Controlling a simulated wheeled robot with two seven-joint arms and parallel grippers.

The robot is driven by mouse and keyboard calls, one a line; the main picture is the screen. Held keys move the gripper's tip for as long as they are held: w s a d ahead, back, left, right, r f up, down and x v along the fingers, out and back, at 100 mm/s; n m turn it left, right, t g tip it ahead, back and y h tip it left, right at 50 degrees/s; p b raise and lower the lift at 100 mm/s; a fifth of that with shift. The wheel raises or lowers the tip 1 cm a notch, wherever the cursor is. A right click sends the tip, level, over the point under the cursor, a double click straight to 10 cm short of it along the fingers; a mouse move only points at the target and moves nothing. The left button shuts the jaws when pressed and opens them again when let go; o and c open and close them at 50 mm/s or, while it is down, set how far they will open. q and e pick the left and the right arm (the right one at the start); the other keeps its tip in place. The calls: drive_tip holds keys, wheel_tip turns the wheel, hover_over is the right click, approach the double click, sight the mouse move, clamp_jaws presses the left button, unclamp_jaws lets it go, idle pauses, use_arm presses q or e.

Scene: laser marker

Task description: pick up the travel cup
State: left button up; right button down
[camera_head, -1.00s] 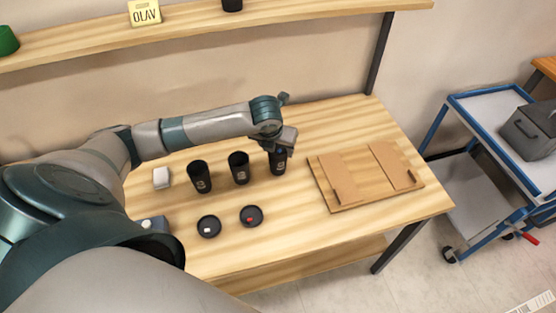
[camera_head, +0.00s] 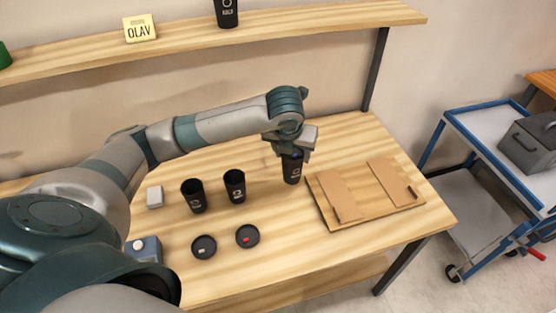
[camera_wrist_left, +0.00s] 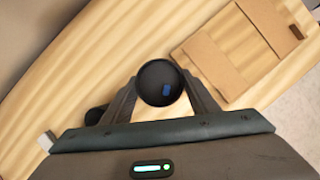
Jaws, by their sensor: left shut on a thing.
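My left gripper (camera_head: 291,155) is shut on a black travel cup (camera_head: 292,172), the rightmost of the row on the table. In the left wrist view the cup (camera_wrist_left: 160,84) sits between the two fingers, its open round mouth towards the camera, with a small blue patch inside. The cup is upright and seems a little above the table top; the exact gap is hard to tell. Two similar black cups, one on the left (camera_head: 193,197) and one in the middle (camera_head: 235,187), stand upright beside it. My right gripper is not in view.
Two round black lids, one with a white mark (camera_head: 204,247) and one with a red mark (camera_head: 247,236), lie in front. A wooden board (camera_head: 345,213) with brown flaps lies right of the held cup. A white block (camera_head: 155,197) is at left. A shelf (camera_head: 300,31) runs behind.

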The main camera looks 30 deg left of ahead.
use_arm(q)
drive_tip(key=w+d+r+b, duration=0.1)
drive_tip(key=d+r, duration=0.2)
drive_tip(key=d, duration=0.3)
drive_tip(key=shift+w+r, duration=0.15)
drive_tip(key=shift+r, duration=0.25)
drive_tip(key=shift+d, duration=0.1)
